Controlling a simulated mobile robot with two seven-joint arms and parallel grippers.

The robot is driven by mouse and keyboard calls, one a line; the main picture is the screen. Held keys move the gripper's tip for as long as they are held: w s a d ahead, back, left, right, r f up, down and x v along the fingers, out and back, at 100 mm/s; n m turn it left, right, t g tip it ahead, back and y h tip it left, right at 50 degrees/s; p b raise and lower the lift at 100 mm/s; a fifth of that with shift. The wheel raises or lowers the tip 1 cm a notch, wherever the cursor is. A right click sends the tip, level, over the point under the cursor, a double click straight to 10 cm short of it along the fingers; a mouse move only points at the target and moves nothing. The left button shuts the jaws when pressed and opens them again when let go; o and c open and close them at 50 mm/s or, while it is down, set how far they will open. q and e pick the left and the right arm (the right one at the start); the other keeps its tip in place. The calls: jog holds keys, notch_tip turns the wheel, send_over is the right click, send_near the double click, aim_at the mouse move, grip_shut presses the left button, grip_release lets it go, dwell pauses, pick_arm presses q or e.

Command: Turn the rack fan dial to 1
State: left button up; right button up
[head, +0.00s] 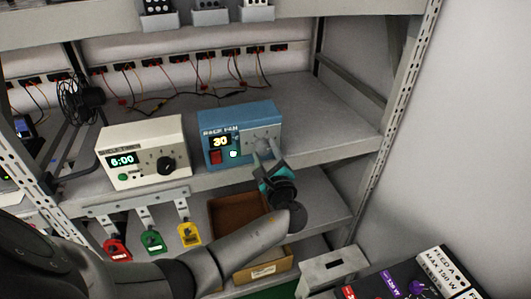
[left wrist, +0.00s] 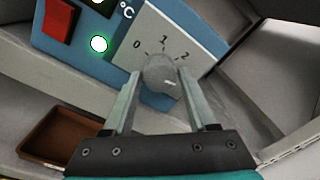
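The rack fan unit (head: 212,126) is a blue box on the middle shelf, with a lit display reading 30, a red switch and a green light. Its dial (left wrist: 159,74) is a round grey knob on a light plate marked 0, 1 and 2 in the left wrist view. The pale mark on the knob points to the lower right, away from the 1. My left gripper (left wrist: 160,76) has one finger on each side of the knob, with what looks like a slim gap at each side. In the head view the left gripper (head: 264,154) partly covers the dial. My right gripper is out of view.
A cream timer box (head: 113,140) reading 6:00 with a black knob stands left of the fan unit. Red, green and yellow tags (head: 151,240) hang below. The shelf right of the fan unit is clear.

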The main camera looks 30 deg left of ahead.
pick_arm(q)
grip_shut()
jog(key=shift+f, duration=0.1)
jog(key=shift+f+n+b, duration=0.1)
jog(key=shift+n+b, duration=0.9)
jog(key=shift+b, duration=0.25)
jog(key=n+y+b, duration=0.1)
jog(key=n+b, duration=1.4)
jog(key=b, duration=0.2)
jog(key=shift+d+n+b, duration=0.1)
jog(key=shift+n+b, duration=0.2)
jog(key=shift+n, duration=0.1)
jog(key=shift+r+n+g+b, duration=0.25)
jog(key=shift+n+g+b, duration=0.05)
jog(key=shift+n+b, duration=1.1)
jog(key=shift+o, duration=2.1)
grip_release()
jog(key=shift+r, duration=0.1)
